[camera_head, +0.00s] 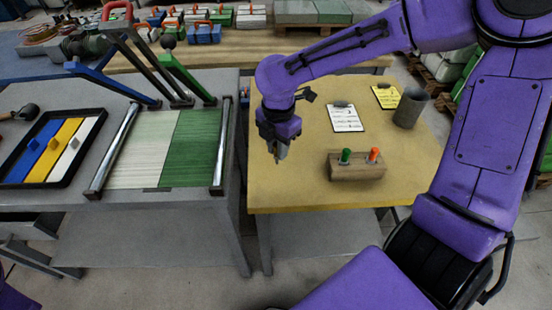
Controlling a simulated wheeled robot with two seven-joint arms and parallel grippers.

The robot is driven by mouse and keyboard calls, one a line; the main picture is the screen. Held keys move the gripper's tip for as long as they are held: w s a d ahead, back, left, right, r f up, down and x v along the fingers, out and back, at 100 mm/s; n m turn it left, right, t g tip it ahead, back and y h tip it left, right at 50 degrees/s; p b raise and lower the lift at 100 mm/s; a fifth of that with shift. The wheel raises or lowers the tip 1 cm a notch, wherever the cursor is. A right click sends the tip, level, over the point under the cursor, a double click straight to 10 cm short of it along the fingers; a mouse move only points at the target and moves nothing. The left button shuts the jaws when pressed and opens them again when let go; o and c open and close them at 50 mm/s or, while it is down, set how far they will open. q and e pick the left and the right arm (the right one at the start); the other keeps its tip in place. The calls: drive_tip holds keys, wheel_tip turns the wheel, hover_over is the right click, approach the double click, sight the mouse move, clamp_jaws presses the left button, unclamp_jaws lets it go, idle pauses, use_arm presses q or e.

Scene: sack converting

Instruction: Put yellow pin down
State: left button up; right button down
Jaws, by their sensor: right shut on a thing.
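My right gripper (281,152) points down above the left part of the yellow-topped table (300,190), left of the wooden block. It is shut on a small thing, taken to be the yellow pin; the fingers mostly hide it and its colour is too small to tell. The wooden block (357,172) stands on the table with a green pin (346,156) on its left and an orange pin (374,154) on its right, both upright. The gripper is apart from the block. My left gripper is not in view.
Two clipboards (345,118) (386,97) and a grey cup (411,108) sit behind the block. To the left, a grey bench bears a white and green striped sheet (160,150) between metal rollers and a black tray (92,146) of coloured strips. The table's front left is clear.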

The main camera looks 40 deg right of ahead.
drive_tip(key=w+f, duration=0.2)
drive_tip(key=w, duration=0.1)
drive_tip(key=shift+d+f, duration=0.25)
drive_tip(key=shift+d, duration=0.1)
drive_tip(key=shift+s+d+f, duration=0.1)
drive_tip(key=shift+d+f, duration=0.05)
drive_tip(key=shift+f, duration=0.15)
drive_tip(key=shift+s+f, duration=0.25)
drive_tip(key=shift+f, duration=0.35)
drive_tip(key=shift+s+f, duration=0.25)
drive_tip(key=shift+f, duration=0.3)
drive_tip(key=shift+w+f, duration=0.3)
drive_tip(key=shift+w, duration=0.1)
drive_tip(key=c, duration=1)
unclamp_jaws()
drive_tip(key=shift+s, duration=0.2)
drive_tip(key=shift+w, duration=0.1)
wheel_tip(320, 180, up, 12)
drive_tip(key=shift+r+p, duration=0.15)
drive_tip(key=shift+p, duration=0.3)
